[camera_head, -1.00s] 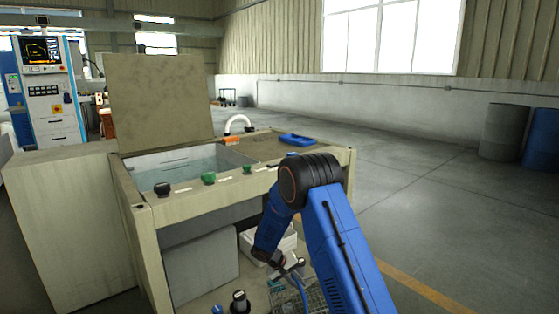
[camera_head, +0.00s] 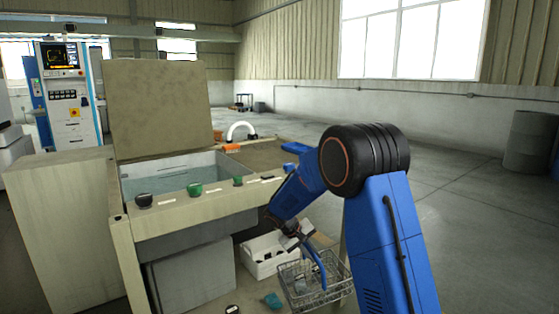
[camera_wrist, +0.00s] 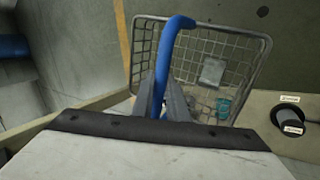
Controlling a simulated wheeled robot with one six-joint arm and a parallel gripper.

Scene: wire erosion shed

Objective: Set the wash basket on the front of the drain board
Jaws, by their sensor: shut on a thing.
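The wash basket (camera_head: 338,283) is a grey wire-mesh basket with a blue hoop handle, low in the head view beside the front of the wash station. My gripper (camera_head: 308,243) is shut on the handle, and the basket hangs below it. In the wrist view the fingers (camera_wrist: 160,97) close around the blue handle, with the mesh basket (camera_wrist: 190,43) beyond. A small grey block (camera_wrist: 212,72) shows inside the mesh. The drain board (camera_head: 262,155) is the brown top right of the water basin, partly hidden by my arm.
A blue tray (camera_head: 296,147) lies at the drain board's right side. Knobs line the station's front rail (camera_head: 215,201). Below are a white bin (camera_head: 262,262) and a small teal object (camera_head: 272,300).

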